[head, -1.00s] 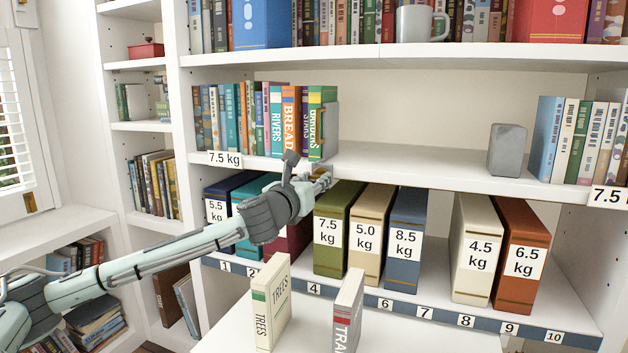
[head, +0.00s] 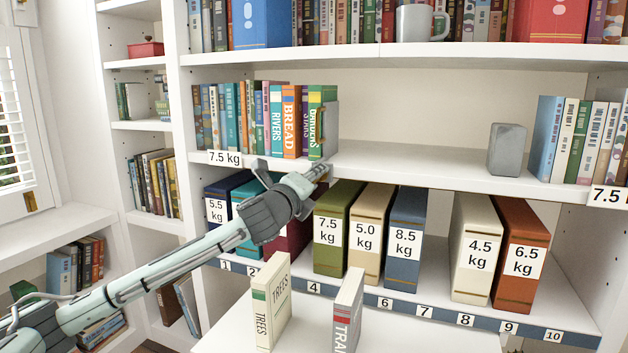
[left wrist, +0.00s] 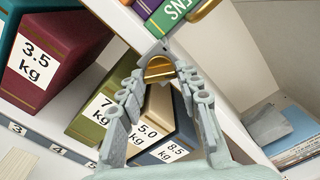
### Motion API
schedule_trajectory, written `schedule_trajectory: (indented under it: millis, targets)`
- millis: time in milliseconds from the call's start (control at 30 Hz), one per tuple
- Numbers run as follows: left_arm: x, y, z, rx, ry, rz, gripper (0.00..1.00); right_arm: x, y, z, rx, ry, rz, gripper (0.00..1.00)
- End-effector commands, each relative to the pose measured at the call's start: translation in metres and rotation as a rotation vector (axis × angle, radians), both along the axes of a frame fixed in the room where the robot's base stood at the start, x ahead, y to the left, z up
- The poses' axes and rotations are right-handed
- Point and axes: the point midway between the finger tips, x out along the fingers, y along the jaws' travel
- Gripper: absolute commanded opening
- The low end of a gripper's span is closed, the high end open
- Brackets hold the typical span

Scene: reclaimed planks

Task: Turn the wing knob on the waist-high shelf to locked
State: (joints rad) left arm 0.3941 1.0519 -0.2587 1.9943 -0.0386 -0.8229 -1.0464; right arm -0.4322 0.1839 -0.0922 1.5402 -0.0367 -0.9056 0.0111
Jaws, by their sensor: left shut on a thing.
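The wing knob (left wrist: 160,68) shows as a gold piece at the shelf's front edge in the left wrist view. My left gripper (left wrist: 163,54) is shut on it, with a finger on each side. In the head view my left gripper (head: 318,172) reaches the edge of the waist-high shelf (head: 430,170), just below the green book at the end of the row. The knob is mostly hidden there by the fingers. I cannot read any locked mark. My right gripper is not in view.
Books (head: 288,122) with a grey bookend (head: 331,130) stand above the gripper. Weight-labelled binders (head: 338,235) stand on the lower shelf close under it. Two upright books (head: 270,305) stand on a white surface in front. The shelf's middle is bare up to a grey block (head: 507,150).

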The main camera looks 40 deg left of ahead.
Motion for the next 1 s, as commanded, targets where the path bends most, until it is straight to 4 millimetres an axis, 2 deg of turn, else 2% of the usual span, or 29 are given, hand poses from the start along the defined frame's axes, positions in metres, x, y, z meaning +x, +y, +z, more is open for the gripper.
schedule_trajectory:
  millis: [500,1000]
  targets:
    - [0.0001,-0.0004,-0.0004,-0.417,-0.100,-0.001,0.05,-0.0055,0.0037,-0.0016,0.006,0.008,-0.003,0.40]
    - [0.0000,-0.0001,-0.0002,-0.562,-0.135,0.000,0.05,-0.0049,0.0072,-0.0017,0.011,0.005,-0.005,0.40]
